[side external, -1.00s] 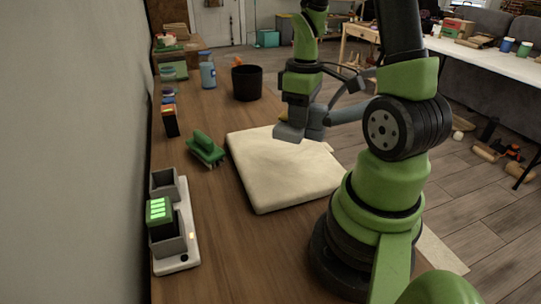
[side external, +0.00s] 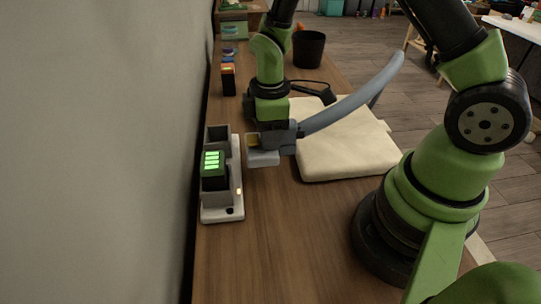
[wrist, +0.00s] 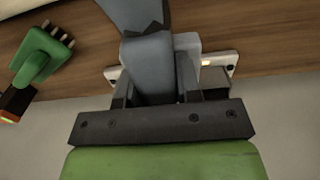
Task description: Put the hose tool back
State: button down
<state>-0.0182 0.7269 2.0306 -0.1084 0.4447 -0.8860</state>
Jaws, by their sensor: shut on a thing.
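The hose tool is a long blue-grey curved piece (side external: 355,100). My gripper (side external: 275,143) is shut on it and holds it above the wooden table, with its curved end reaching up to the right. In the wrist view the tool (wrist: 150,60) passes between the fingers. A white dock (side external: 222,213) lies just left of my gripper, along the wall. In the wrist view the dock (wrist: 232,57) is partly hidden behind the tool and gripper.
A cream folded pad (side external: 350,155) lies right of my gripper. A black pot (side external: 308,48) stands behind. A dark and orange block (side external: 228,80) stands by the wall (side external: 120,150). A green brush (wrist: 38,55) shows in the wrist view. The front table strip is clear.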

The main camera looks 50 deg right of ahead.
aim_at(270, 153)
jog(key=shift+f, duration=2.65)
jog(key=c, duration=0.8)
grip_release()
jog(key=shift+f, duration=0.15)
notch_tip(270, 153, up, 12)
jog(key=shift+r, duration=0.1)
jog(key=s+a+r+m+t+y, duration=0.2)
jog(key=s+r+m+t, duration=0.5)
jog(key=s+r+m, duration=0.6)
notch_tip(270, 153, up, 3)
jog(key=shift+s+r, duration=0.15)
jog(key=shift+s, duration=0.6)
